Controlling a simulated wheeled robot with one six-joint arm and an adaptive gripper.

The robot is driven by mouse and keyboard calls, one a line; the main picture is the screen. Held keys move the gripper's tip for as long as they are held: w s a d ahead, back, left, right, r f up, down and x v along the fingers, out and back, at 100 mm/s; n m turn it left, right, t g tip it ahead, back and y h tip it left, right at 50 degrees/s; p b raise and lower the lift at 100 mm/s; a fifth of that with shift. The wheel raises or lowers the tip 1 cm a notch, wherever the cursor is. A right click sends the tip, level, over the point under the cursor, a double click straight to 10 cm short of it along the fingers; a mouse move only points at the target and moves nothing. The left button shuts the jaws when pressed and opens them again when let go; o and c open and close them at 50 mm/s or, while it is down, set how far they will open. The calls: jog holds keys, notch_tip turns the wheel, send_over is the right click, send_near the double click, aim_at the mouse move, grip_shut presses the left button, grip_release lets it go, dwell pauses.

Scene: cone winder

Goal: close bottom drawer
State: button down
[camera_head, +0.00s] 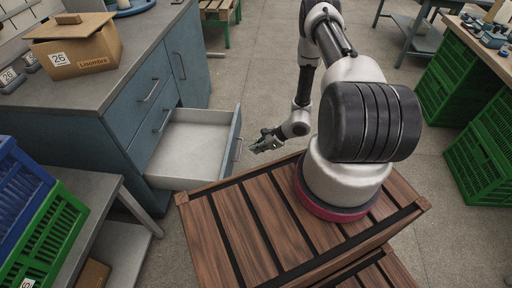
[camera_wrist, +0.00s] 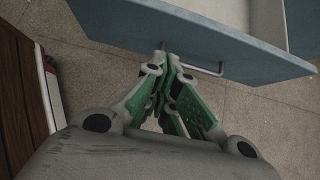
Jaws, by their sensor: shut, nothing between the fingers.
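The bottom drawer (camera_head: 190,146) of the blue-grey cabinet (camera_head: 138,98) is pulled out and looks empty inside. Its blue front panel (camera_head: 231,142) faces my arm and has a thin metal handle (camera_head: 239,149). My gripper (camera_head: 254,145) is just right of the drawer front, at about handle height. In the wrist view the drawer front (camera_wrist: 195,40) crosses the top and its handle (camera_wrist: 208,69) is just beyond the fingertips. The gripper fingers (camera_wrist: 168,62) are shut with nothing between them. I cannot tell whether the fingertips touch the panel.
A cardboard box (camera_head: 76,45) stands on the cabinet's worktop. A grey side table (camera_head: 88,180) with blue and green crates (camera_head: 52,240) is at the left. Green crates (camera_head: 477,160) are stacked at the right. The floor behind the gripper is clear.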

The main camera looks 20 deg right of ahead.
jog(key=shift+w+a+f, duration=0.7)
jog(key=shift+a+f, duration=0.05)
jog(key=shift+a, duration=0.45)
jog(key=shift+w+a+f, duration=0.7)
jog(key=shift+a, duration=0.55)
jog(key=shift+w+a+f, duration=0.7)
jog(key=shift+a+f, duration=0.05)
jog(key=shift+a, duration=0.45)
